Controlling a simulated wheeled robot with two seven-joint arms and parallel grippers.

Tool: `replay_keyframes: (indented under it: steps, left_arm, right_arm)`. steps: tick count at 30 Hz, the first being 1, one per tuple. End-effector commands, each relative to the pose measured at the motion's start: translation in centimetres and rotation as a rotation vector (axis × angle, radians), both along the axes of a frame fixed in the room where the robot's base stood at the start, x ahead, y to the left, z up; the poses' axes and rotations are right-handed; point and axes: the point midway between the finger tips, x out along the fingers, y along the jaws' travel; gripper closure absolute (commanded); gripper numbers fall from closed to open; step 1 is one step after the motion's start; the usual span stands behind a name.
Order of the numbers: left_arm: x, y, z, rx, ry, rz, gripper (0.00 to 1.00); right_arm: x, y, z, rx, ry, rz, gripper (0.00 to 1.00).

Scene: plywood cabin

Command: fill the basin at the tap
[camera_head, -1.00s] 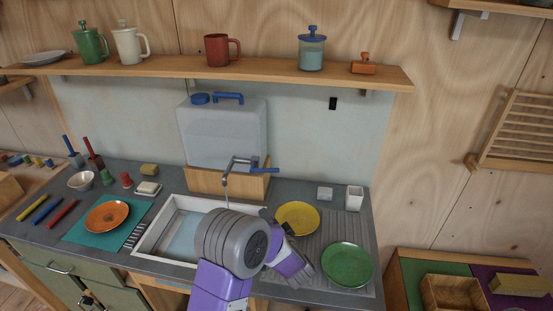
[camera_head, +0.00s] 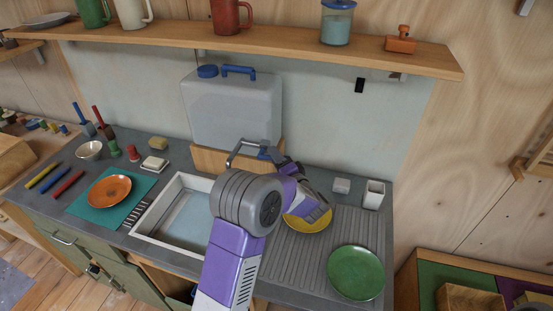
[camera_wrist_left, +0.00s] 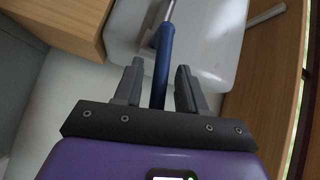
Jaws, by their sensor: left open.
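The basin (camera_head: 150,234) is a white-rimmed rectangular sink set in the grey counter. Its inside is pale blue-grey; I cannot tell whether it holds water, and my left arm hides its right part. The metal tap (camera_head: 233,152) stands behind it, in front of the translucent water container (camera_head: 235,112). The tap's blue lever (camera_head: 270,152) also shows in the left wrist view (camera_wrist_left: 162,62). My left gripper (camera_head: 277,160) is at the lever. In the left wrist view its fingers (camera_wrist_left: 160,68) are open, one on each side of the lever. My right gripper is out of view.
A yellow plate (camera_head: 308,222), partly behind my arm, and a green plate (camera_head: 356,272) lie on the ribbed drainer (camera_head: 305,258). A white cup (camera_head: 374,194) stands behind. An orange plate (camera_head: 109,191) lies on a teal mat at left. A shelf (camera_head: 280,46) runs above.

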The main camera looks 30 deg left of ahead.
Motion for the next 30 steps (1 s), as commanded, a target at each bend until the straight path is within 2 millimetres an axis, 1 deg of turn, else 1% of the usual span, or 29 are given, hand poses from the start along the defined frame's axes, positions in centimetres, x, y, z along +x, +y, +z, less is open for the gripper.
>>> replay_keyframes:
  steps: [8, 9, 11, 15, 17, 26, 30]
  left_arm:
    - [0.2, 0.24, 0.03, 0.0, 0.0, -0.002, 0.59]
    - [0.2, 0.24, 0.03, 0.0, 0.0, -0.002, 0.61]
    - [0.19, 0.23, 0.02, 0.0, 0.0, -0.002, 0.7]
    - [0.19, 0.22, 0.02, 0.0, 0.0, -0.001, 0.92]
    - [0.18, 0.23, 0.01, 0.0, 0.0, -0.001, 1.0]
    - [0.19, 0.2, 0.03, -0.001, -0.001, -0.002, 1.0]
    - [0.35, -0.08, 0.24, -0.015, -0.003, -0.006, 1.0]
  right_arm:
    - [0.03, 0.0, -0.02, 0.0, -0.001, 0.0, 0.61]
    - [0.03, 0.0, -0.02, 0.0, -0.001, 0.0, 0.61]
    - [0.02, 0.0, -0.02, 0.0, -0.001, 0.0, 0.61]
    - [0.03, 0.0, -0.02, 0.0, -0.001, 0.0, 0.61]
    - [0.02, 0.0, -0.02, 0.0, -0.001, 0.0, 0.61]
    - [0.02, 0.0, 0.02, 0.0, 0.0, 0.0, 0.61]
    - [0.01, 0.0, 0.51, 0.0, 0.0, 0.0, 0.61]
